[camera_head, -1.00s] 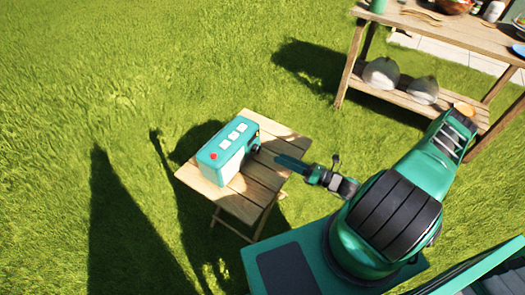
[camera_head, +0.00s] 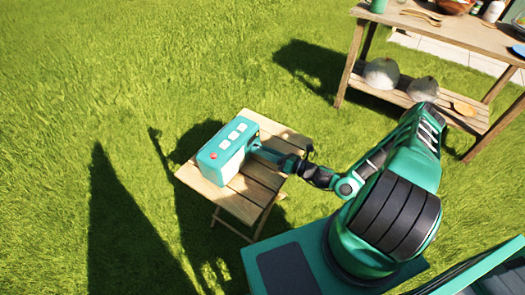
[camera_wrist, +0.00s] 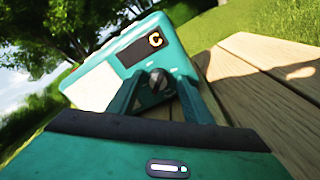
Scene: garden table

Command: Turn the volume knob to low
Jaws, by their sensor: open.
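A teal radio-like box (camera_head: 226,152) with white buttons and a red button on top stands on a small wooden table. In the wrist view its front face (camera_wrist: 95,88) shows a dark display with an orange "C". A dark round knob (camera_wrist: 158,80) sits low on that face, with a pale line on it. My gripper (camera_head: 254,146) is at the face of the box. In the wrist view my gripper (camera_wrist: 158,90) is open, with one finger on each side of the knob. I cannot tell whether the fingers touch it.
The small slatted table (camera_head: 236,205) has bare room in front of the box and to its right. A larger wooden table (camera_head: 455,33) with bowls and utensils stands at the upper right, its lower shelf holding two rounded grey things (camera_head: 381,74). Grass surrounds both.

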